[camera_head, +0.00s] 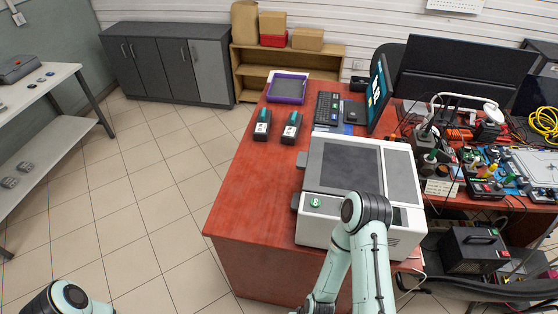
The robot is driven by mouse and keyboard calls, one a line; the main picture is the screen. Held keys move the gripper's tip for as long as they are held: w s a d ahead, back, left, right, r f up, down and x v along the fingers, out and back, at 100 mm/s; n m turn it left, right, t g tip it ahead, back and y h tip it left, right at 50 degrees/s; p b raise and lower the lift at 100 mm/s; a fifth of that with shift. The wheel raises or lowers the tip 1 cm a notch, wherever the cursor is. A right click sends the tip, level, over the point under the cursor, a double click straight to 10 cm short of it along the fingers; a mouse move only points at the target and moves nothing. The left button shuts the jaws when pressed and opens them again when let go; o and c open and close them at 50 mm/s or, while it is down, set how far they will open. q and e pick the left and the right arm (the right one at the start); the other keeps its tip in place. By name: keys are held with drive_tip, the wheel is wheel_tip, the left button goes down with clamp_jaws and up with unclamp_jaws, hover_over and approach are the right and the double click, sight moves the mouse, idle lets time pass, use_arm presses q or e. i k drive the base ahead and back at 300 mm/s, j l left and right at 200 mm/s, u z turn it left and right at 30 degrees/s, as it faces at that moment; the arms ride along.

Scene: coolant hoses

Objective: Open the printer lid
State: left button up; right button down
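The printer (398,175) is a white and grey box on the red-brown table, with dark grey panels on top. Its lid (350,167) looks shut, lying flat on the body. A green round mark (315,203) shows near its front left corner. Small dark tabs stick out on its left side. My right arm's bent elbow stands in front of the printer and hides part of its front; whether it touches cannot be told. My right gripper is below the picture edge. Only a joint of my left arm shows at the bottom left; its gripper is out of view.
The red-brown table (245,190) has free room left of the printer. Two small dark devices (262,125) (291,128), a purple-framed tray (288,76), a keyboard (327,108) and a monitor (379,94) stand behind. A cluttered electronics bench (510,203) lies right. Tiled floor is clear at left.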

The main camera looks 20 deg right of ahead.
sight(332, 166)
drive_tip(key=i+j+z, duration=0.2)
drive_tip(key=j+z, duration=0.2)
drive_tip(key=j, duration=0.15)
drive_tip(key=i+j+z, duration=0.2)
drive_tip(key=k+j+z, duration=0.1)
drive_tip(key=z, duration=0.85)
